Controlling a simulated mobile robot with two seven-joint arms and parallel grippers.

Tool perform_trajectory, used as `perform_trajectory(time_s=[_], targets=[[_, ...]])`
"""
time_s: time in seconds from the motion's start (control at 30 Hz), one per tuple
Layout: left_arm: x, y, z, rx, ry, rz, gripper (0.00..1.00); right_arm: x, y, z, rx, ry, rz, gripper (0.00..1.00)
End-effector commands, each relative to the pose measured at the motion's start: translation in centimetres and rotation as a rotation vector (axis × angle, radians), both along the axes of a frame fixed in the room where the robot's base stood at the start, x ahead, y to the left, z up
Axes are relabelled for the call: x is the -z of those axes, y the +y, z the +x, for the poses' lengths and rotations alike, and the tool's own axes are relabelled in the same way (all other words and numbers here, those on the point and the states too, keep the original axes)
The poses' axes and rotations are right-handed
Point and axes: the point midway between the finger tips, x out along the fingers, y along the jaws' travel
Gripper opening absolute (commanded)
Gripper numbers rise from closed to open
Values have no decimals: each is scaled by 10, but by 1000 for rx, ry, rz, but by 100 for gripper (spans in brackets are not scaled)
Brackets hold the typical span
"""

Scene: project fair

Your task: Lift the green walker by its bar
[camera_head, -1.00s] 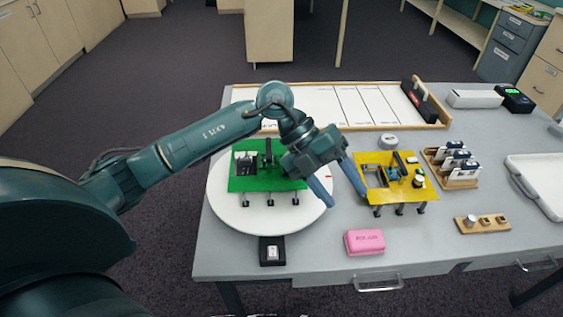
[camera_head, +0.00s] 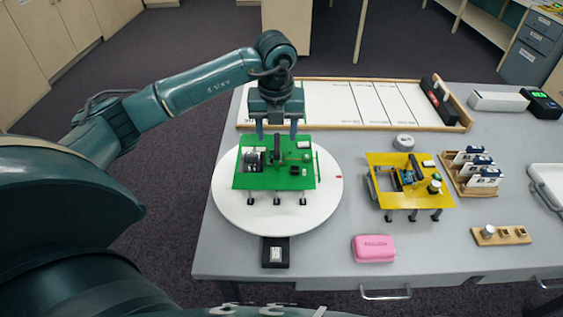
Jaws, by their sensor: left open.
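The green walker (camera_head: 265,179) stands on a round white turntable (camera_head: 232,213). It has a flat green top, short dark legs at its front edge and a dark bar (camera_head: 277,149) rising near its middle. My left gripper (camera_head: 276,133) is open, pointing down with two blue fingers. In the picture it sits at the walker's far edge, near the top of the bar. I cannot tell if the fingers are on both sides of the bar or behind it. My right gripper does not show.
A yellow walker (camera_head: 385,202) stands to the right. A pink box (camera_head: 373,249) and a small black box (camera_head: 275,252) lie near the front edge. A white board (camera_head: 330,105) lies behind. A card rack (camera_head: 471,173) and a wooden block (camera_head: 501,236) are further right.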

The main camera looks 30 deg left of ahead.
Motion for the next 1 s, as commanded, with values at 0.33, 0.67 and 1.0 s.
perform_trajectory(time_s=[0.33,0.67,1.0], targets=[[45,0,-4,2,3,-1,55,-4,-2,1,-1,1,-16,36],[53,1,-3,2,2,-1,54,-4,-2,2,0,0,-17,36],[52,1,-3,2,2,-1,26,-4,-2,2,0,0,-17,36]])
